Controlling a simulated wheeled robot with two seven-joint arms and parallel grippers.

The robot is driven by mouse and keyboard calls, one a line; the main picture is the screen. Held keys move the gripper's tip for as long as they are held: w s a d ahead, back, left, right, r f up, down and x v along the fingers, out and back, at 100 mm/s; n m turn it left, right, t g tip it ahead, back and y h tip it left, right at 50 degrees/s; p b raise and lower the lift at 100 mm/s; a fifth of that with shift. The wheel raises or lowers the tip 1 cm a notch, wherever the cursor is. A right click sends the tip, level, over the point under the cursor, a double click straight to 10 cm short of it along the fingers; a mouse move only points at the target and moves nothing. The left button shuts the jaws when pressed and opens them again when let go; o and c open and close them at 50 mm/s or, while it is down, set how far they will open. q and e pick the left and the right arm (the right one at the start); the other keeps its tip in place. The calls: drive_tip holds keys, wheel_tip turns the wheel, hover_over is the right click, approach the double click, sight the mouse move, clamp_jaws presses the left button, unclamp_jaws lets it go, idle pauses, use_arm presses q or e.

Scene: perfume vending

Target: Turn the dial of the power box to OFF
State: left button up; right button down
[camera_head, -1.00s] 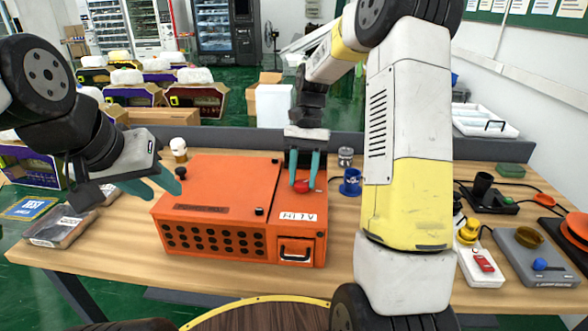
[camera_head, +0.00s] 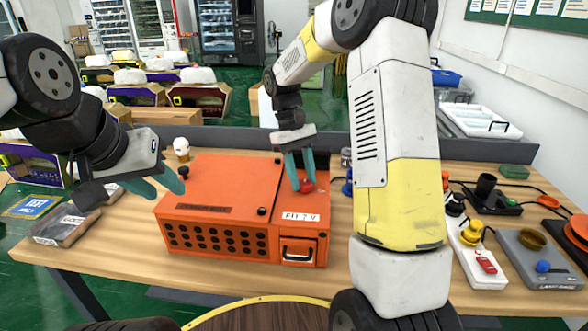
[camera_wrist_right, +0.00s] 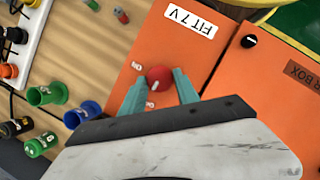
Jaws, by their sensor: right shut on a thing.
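The orange power box (camera_head: 215,213) stands on the wooden table, with a "FIT 7 V" label on its top right part. The red dial (camera_head: 306,186) sits on its top, behind the label; in the right wrist view the dial (camera_wrist_right: 159,79) has a small white mark on its face and white markings beside it. My right gripper (camera_head: 302,184) points down, shut on the dial, one teal finger at each side of it; these fingers also show in the right wrist view (camera_wrist_right: 158,92). My left gripper (camera_head: 160,188) is open and empty, left of the box.
A blue cup (camera_head: 347,188) stands right of the box, near my right arm. A white switch box (camera_head: 473,255) and a grey box (camera_head: 541,258) lie at the table's right. Flat packages (camera_head: 66,224) lie at the left edge.

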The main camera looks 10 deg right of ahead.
drive_tip(key=shift+n, duration=0.6)
drive_tip(key=c, duration=0.9)
unclamp_jaws()
drive_tip(key=shift+r, duration=0.1)
drive_tip(key=v, duration=0.7)
drive_tip(key=shift+a+r, duration=0.25)
